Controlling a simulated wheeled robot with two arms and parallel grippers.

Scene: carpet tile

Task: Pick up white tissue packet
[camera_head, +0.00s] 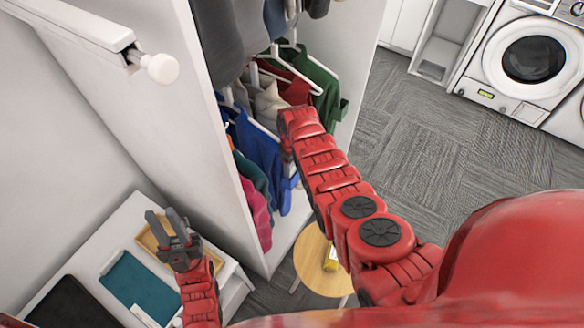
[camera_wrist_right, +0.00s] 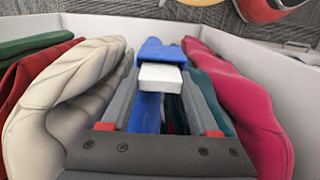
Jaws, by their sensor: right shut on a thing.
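The white tissue packet (camera_wrist_right: 160,75) shows in the right wrist view as a small white block between the fingertips. My right gripper (camera_wrist_right: 161,68) is shut on it, with a grey finger against each side. In the head view my right arm reaches into the open wardrobe among the hanging clothes; its fingers and the packet are hidden there. My left gripper (camera_head: 165,221) is empty, with its fingers apart, above the white surface at the lower left.
Hanging clothes surround my right gripper: a blue garment (camera_head: 262,160), a pink one (camera_wrist_right: 240,105) and a cream one (camera_wrist_right: 75,105). A white wardrobe panel (camera_head: 215,150) stands between my arms. A round wooden table (camera_head: 312,268) is below. Carpet (camera_head: 450,150) at the right is clear.

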